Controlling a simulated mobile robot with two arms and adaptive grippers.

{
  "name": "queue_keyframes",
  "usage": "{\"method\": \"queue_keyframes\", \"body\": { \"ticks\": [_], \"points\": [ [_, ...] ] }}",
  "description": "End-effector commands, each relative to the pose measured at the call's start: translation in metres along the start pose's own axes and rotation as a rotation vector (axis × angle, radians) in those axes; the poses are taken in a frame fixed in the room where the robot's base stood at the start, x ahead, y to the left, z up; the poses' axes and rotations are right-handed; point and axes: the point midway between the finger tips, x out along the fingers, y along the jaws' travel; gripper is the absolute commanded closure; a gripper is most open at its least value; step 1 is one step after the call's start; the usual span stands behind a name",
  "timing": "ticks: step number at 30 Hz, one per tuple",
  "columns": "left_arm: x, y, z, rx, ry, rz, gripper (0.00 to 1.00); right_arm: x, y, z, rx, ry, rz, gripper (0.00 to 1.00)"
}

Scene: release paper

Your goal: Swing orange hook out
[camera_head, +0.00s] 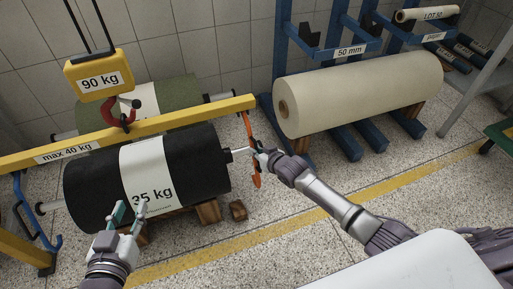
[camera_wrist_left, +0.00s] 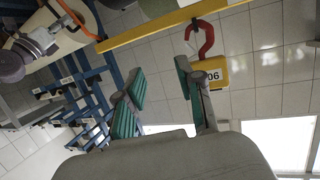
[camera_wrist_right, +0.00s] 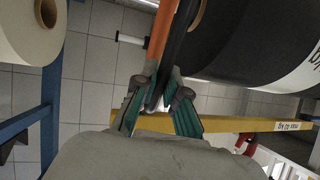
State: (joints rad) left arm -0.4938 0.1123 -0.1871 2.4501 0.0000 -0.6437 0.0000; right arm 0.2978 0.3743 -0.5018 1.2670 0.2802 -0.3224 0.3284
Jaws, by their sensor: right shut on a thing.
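The orange hook (camera_head: 256,170) hangs down from the right end of the yellow beam (camera_head: 190,121), beside the shaft end of the black roll. My right gripper (camera_head: 259,152) reaches it from the right and is shut on it. In the right wrist view the orange hook (camera_wrist_right: 160,35) runs up from between the fingers, with a dark bar beside it. The hook's lower end is hidden in that view. My left gripper (camera_head: 129,212) is open and empty in front of the black roll; its spread fingers also show in the left wrist view (camera_wrist_left: 160,98).
The black roll (camera_head: 90,188), labelled 35 kg, lies on wooden blocks under the beam. A yellow hoist block (camera_head: 98,76) with a red hook (camera_head: 120,118) hangs over the beam.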

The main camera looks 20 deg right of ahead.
Motion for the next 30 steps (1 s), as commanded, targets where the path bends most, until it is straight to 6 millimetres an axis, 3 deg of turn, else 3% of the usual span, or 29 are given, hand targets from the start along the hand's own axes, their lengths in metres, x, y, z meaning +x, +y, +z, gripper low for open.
{"method": "queue_keyframes", "body": {
  "ticks": [6, 12, 18, 30],
  "points": [
    [-0.022, -0.008, 0.055, -0.001, -0.334, -0.02, 0.63, -0.006, -0.002, -0.003, 0.008, -0.039, -0.001, 1.0],
    [-0.045, -0.013, 0.087, -0.004, -0.531, -0.031, 0.63, -0.007, -0.002, -0.004, 0.011, -0.058, -0.001, 1.0],
    [-0.058, -0.015, 0.101, -0.006, -0.625, -0.036, 0.63, -0.008, -0.003, -0.004, 0.014, -0.068, -0.001, 1.0],
    [-0.061, -0.015, 0.105, -0.006, -0.648, -0.037, 0.63, -0.008, -0.003, -0.004, 0.016, -0.07, -0.002, 1.0]
  ]
}}
